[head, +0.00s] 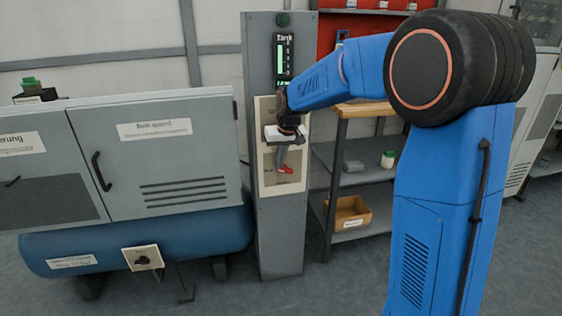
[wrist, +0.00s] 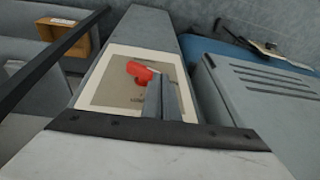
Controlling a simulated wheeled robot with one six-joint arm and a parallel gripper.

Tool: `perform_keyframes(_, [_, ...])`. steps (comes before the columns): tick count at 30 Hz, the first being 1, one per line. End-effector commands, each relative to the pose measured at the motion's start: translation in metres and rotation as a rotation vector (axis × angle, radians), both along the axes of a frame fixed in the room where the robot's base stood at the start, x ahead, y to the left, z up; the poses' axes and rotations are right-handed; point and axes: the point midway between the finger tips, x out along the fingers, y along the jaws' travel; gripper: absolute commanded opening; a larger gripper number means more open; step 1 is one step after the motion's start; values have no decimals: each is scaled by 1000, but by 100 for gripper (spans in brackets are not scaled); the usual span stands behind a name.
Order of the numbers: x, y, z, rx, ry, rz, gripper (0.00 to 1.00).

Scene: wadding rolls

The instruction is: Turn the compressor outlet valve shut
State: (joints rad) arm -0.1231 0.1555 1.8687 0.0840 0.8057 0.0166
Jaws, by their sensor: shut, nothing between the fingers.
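A red valve handle (head: 287,169) sits on a pale panel (head: 268,183) on the grey post. It also shows in the wrist view as a red lever (wrist: 139,72) on the pale plate (wrist: 112,93). The print beside it is too small to read. My gripper (head: 282,160) points down in front of the panel, just above and left of the red handle. In the wrist view my grey fingers (wrist: 161,100) are together and empty, close beside the handle. They hide part of it, and I cannot tell whether they touch it.
A grey compressor cabinet (head: 160,185) on a blue tank (head: 190,236) stands left of the post (head: 280,235). A black knob on a square plate (head: 130,257) is at the tank's front. A shelf (head: 340,172) with a cardboard box (head: 349,214) stands right. The floor in front is clear.

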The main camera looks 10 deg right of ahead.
Motion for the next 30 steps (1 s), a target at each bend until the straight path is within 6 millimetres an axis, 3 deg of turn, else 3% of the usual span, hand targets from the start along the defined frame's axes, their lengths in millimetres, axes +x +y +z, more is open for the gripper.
perform_keyframes(30, [0,12,-7,1,0,0,0])
